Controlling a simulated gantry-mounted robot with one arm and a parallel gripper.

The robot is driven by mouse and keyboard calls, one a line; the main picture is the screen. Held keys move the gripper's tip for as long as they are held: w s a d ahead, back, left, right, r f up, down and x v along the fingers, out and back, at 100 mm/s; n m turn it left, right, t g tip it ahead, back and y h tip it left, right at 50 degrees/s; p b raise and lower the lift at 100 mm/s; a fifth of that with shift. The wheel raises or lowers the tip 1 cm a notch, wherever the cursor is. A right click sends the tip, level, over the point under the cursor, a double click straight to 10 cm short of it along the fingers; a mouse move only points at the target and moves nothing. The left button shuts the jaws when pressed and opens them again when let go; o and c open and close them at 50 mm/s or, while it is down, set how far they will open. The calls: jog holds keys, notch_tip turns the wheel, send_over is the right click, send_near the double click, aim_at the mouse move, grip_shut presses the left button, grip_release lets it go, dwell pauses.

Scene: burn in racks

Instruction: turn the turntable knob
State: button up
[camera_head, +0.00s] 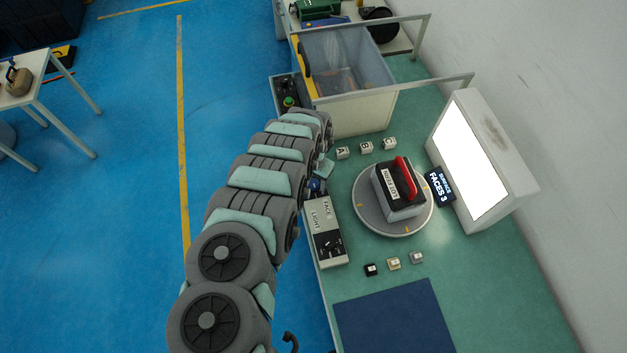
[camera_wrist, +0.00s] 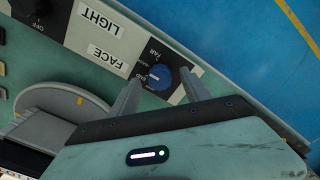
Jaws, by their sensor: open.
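The blue knob (camera_wrist: 158,76) sits on a black and white panel beside the "FACE" label, with small markings such as "FAR" around it. In the head view the knob (camera_head: 314,184) is partly hidden by my arm. My gripper (camera_wrist: 164,80) is open, its two fingers on either side of the knob in the wrist view; I cannot tell if they touch it. The round grey turntable (camera_head: 365,213) stands right of the panel, bearing a block with a red handle (camera_head: 405,177). The turntable's edge (camera_wrist: 85,98) also shows in the wrist view.
The control box (camera_head: 327,246) has a second, black knob by the "LIGHT" label. Small lettered cubes (camera_head: 366,147) and small switches (camera_head: 393,263) lie near the turntable. A lit panel (camera_head: 474,155) stands right, a clear-walled bin (camera_head: 350,118) behind. Blue floor lies left.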

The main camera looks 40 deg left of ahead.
jog(key=shift+f, duration=0.5)
grip_shut()
dwell(0.4)
